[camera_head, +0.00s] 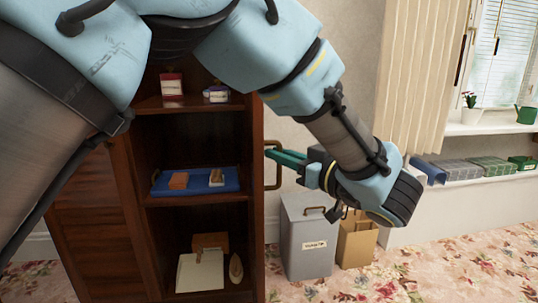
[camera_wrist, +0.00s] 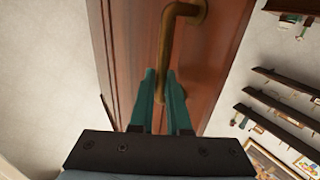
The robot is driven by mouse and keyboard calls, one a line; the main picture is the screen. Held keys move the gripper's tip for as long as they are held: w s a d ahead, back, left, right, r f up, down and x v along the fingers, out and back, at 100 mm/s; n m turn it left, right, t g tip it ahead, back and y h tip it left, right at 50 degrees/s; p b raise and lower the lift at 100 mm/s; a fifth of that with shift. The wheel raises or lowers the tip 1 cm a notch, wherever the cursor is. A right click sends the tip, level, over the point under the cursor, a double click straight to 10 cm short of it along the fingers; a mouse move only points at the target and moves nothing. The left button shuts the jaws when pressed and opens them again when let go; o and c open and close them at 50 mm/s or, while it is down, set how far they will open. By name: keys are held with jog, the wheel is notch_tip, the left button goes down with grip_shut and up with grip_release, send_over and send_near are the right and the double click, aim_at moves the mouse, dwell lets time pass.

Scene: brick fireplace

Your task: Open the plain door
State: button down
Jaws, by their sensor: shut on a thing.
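The plain door (camera_head: 257,190) is a dark reddish-brown wooden door on the right side of the cabinet. It stands swung out, nearly edge-on in the head view, and the shelves behind it are exposed. Its face (camera_wrist: 130,50) fills the middle of the wrist view. A brass bar handle (camera_wrist: 168,50) is on that face, and it also shows in the head view (camera_head: 278,178). My gripper (camera_head: 272,154) reaches it from the right. Its green fingers (camera_wrist: 163,85) are shut on the handle, one on each side. The fingers hide part of the handle.
The cabinet shelves hold small jars (camera_head: 172,84), a blue tray (camera_head: 210,181) with small blocks, and a board (camera_head: 200,272). A grey bin (camera_head: 307,240) and a cardboard box (camera_head: 356,243) stand on the floor below my gripper. Flowered carpet (camera_head: 450,265) is clear at the right.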

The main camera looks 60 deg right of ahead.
jog(key=shift+d+r, duration=0.1)
dwell(0.3)
jog(key=c, duration=1.2)
grip_release()
jog(key=shift+o, duration=0.2)
jog(key=b+v, duration=0.1)
jog(key=v, duration=0.9)
jog(key=shift+s, duration=0.4)
